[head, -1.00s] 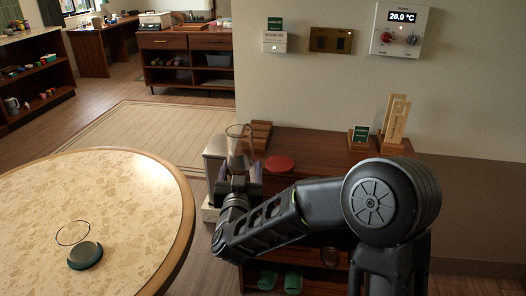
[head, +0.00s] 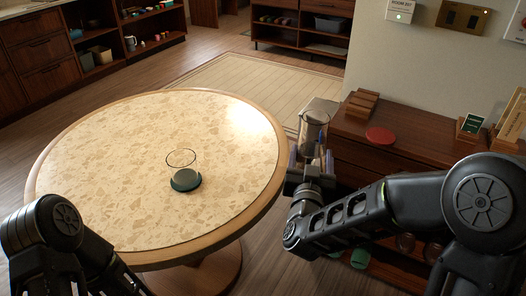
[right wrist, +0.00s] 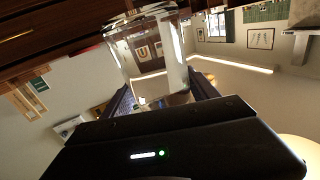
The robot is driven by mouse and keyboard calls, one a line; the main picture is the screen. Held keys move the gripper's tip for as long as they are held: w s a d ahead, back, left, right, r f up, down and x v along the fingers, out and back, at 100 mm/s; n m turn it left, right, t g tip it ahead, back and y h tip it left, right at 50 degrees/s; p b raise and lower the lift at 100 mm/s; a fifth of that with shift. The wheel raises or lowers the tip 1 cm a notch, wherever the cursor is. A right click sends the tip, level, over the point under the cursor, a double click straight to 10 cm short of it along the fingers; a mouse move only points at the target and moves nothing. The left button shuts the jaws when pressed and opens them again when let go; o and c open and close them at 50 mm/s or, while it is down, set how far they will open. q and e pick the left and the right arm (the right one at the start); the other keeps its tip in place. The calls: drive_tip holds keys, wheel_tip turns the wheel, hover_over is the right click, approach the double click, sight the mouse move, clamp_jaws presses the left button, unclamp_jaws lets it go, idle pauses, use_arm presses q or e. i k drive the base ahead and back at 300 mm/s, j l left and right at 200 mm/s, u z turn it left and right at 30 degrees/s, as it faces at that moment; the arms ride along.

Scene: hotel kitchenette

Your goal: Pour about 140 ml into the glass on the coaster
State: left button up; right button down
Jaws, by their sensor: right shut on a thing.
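A clear glass (head: 182,160) stands upright on a dark green round coaster (head: 187,184) on the round table. My right gripper (head: 311,167) is shut on a clear glass vessel (head: 314,128), held roughly upright to the right of the table, beside the wooden cabinet. The vessel also fills the upper middle of the right wrist view (right wrist: 148,57), between the fingers (right wrist: 160,98). How much liquid it holds I cannot tell. My left arm shows at the lower left of the head view, but its gripper is out of the picture.
The round table (head: 110,150) is otherwise bare. The wooden cabinet (head: 350,125) carries a red disc (head: 380,135), a wooden rack (head: 361,104) and a small green sign (head: 471,125). Open floor with a beige rug (head: 255,85) lies behind.

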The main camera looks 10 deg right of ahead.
sight(182, 163)
drive_tip(key=u, duration=0.95)
drive_tip(key=l+u, duration=0.25)
drive_tip(key=u, duration=0.2)
drive_tip(key=k+l+u, duration=0.1)
drive_tip(key=u, duration=0.35)
drive_tip(key=k+l+u, duration=0.1)
drive_tip(key=l+u, duration=0.2)
drive_tip(key=u, duration=0.15)
drive_tip(key=k+l+u, duration=0.35)
drive_tip(key=k+l, duration=0.2)
drive_tip(key=k+l+u, duration=0.35)
drive_tip(key=k+l, duration=0.15)
drive_tip(key=k, duration=0.1)
